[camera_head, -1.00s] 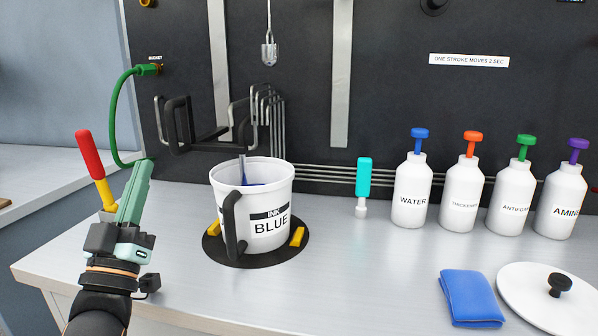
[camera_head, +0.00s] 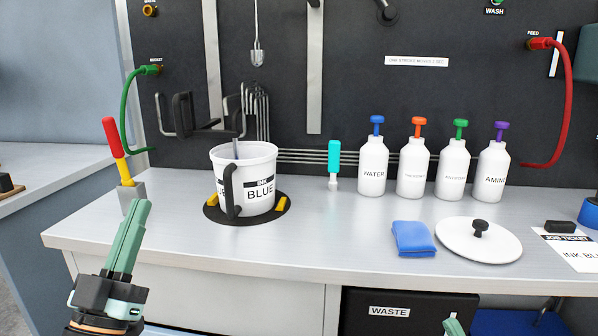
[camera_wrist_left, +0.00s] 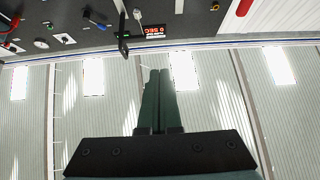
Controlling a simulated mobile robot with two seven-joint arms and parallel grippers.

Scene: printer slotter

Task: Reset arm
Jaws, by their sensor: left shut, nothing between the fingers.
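My left gripper (camera_head: 137,206) is in the lower left of the head view, in front of the bench's left end. Its green fingers point up and are together, with nothing between them. In the left wrist view the left gripper (camera_wrist_left: 163,72) shows its two dark fingers side by side against the striped ceiling. A small green tip of what looks like my right gripper (camera_head: 453,326) shows at the bottom edge of the head view. The rest of it is out of frame, and its opening cannot be told.
A white ink bucket (camera_head: 261,188) stands on a black round pad. A red-and-yellow tool (camera_head: 114,140) stands upright beyond my left gripper. Pump bottles (camera_head: 372,165), a blue cloth (camera_head: 414,240) and a white lid (camera_head: 497,243) are further right. The bench front is clear.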

